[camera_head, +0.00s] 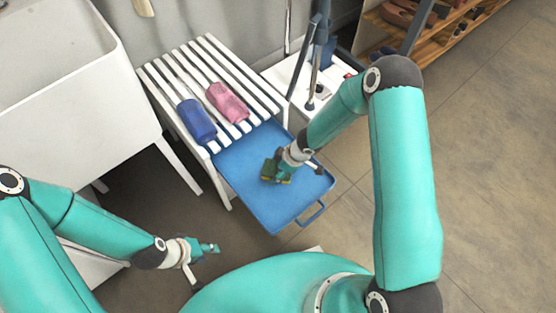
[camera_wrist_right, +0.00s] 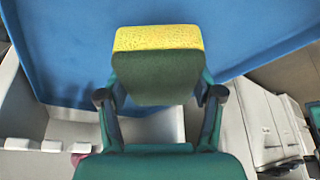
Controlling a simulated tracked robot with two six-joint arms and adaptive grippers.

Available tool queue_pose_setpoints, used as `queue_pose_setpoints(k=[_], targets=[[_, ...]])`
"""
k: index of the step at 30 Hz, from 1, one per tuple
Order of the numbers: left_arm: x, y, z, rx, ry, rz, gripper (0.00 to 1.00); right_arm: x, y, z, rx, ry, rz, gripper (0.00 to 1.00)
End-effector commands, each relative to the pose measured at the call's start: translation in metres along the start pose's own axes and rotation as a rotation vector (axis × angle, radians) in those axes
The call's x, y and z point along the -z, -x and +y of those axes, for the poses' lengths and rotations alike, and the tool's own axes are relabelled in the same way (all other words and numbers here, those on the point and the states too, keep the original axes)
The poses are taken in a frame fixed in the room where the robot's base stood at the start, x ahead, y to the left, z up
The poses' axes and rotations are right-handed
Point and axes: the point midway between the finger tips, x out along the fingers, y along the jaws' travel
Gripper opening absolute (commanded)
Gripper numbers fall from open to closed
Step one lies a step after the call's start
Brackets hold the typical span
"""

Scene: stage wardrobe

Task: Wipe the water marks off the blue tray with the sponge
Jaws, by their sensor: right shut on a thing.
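The blue tray (camera_head: 262,196) juts out from the front end of a white slatted bench in the head view, with a handle at its near right corner. Its blue surface (camera_wrist_right: 255,30) fills the top of the right wrist view. My right gripper (camera_head: 281,169) is over the tray, shut on the sponge (camera_head: 275,178). The sponge shows yellow and dark green between the fingers in the right wrist view (camera_wrist_right: 158,65). I cannot tell whether it touches the tray. No water marks can be made out. My left gripper (camera_head: 208,248) is away from the tray at lower left, its opening unclear.
A blue roll (camera_head: 197,121) and a pink roll (camera_head: 227,102) lie on the white slatted bench (camera_head: 177,80). A white sink (camera_head: 65,95) stands to the left. A small white stand (camera_head: 293,80) is behind the tray. The floor at right is clear.

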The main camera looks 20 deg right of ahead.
Motion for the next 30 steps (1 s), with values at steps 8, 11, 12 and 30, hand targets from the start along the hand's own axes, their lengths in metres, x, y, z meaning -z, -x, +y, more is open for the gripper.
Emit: queue_pose_setpoints(k=[8, 11, 12, 30], targets=[[0.000, 0.026, 0.009, 0.000, 0.000, 0.000, 0.40, 0.009, 0.029, 0.001, -0.003, -0.006, 0.001, 0.33], [0.000, 0.031, 0.011, 0.000, 0.000, 0.000, 0.40, 0.010, 0.034, 0.001, -0.004, -0.007, 0.001, 0.33], [0.000, 0.032, 0.012, 0.000, 0.000, 0.000, 0.40, 0.011, 0.035, 0.001, -0.004, -0.008, 0.000, 0.33], [0.000, 0.032, 0.011, 0.000, 0.000, 0.000, 0.40, 0.020, 0.044, 0.006, -0.022, -0.044, 0.002, 0.33]])
